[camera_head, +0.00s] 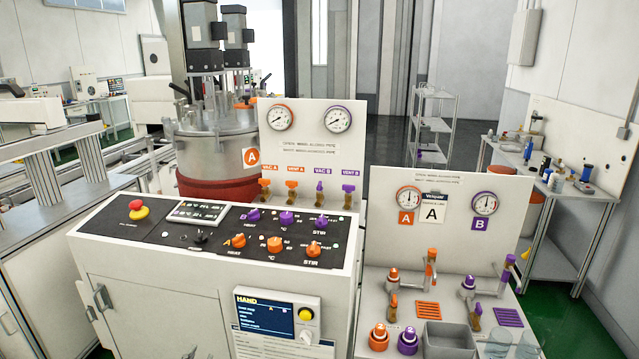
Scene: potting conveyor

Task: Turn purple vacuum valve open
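The purple vacuum valve (320,187), under the purple label VAC B, is on the white upright panel (300,146) behind the control console. Its purple handle appears upright, over a brass-coloured body. To its right is the VENT B valve (349,188); its handle position is too small to tell. To its left are the orange VAC A valve (265,186) and the orange VENT A valve (292,186). A purple-rimmed gauge (338,119) and an orange-rimmed gauge (280,118) sit above them. Neither of my grippers is in view.
The console (150,232) with knobs and a red stop button (136,205) stands in front of the valve panel. A second gauge panel (450,215) with more purple and orange valves is at right. A steel vessel (215,150) stands behind. Green floor shows at far right.

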